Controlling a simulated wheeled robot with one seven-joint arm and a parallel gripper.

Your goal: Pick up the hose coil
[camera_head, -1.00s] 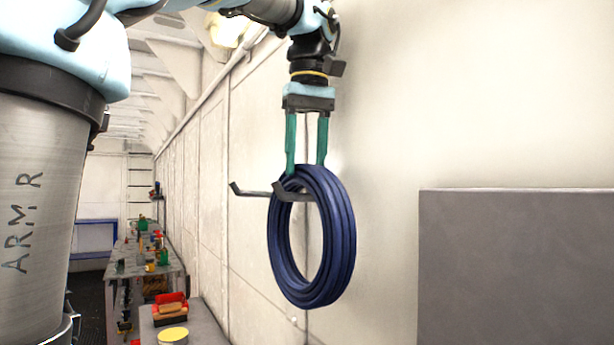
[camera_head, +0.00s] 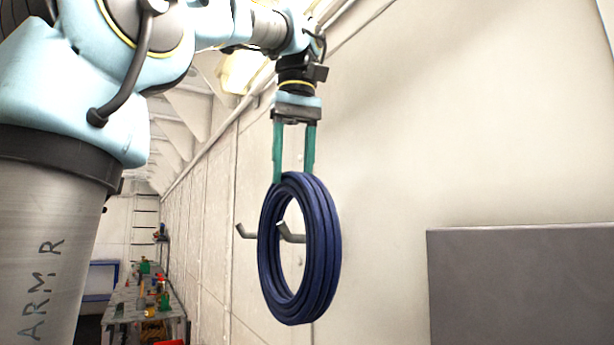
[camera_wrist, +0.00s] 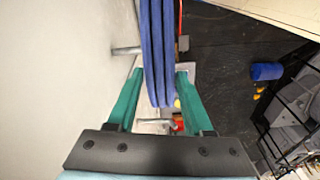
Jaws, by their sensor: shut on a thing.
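The hose coil (camera_head: 326,240) is a dark blue ring of several turns, hanging upright below my gripper (camera_head: 294,176) in the head view. My gripper's two green fingers point down and are shut on the coil's top. The wrist view shows the coil (camera_wrist: 157,45) as blue bands between the green fingers. A grey wall hook (camera_head: 291,235) with two upturned prongs is at the coil; one prong shows in the ring's opening, well below its upper inner edge. The other prong (camera_head: 245,232) shows left of the coil. I cannot tell whether coil and hook touch.
The pale panelled wall (camera_head: 390,130) runs close beside the coil. A grey box-like block (camera_head: 520,285) stands at the lower right. A cluttered bench (camera_head: 145,305) lies far back at left. Dark floor (camera_wrist: 225,70) and a blue cylinder (camera_wrist: 267,71) show in the wrist view.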

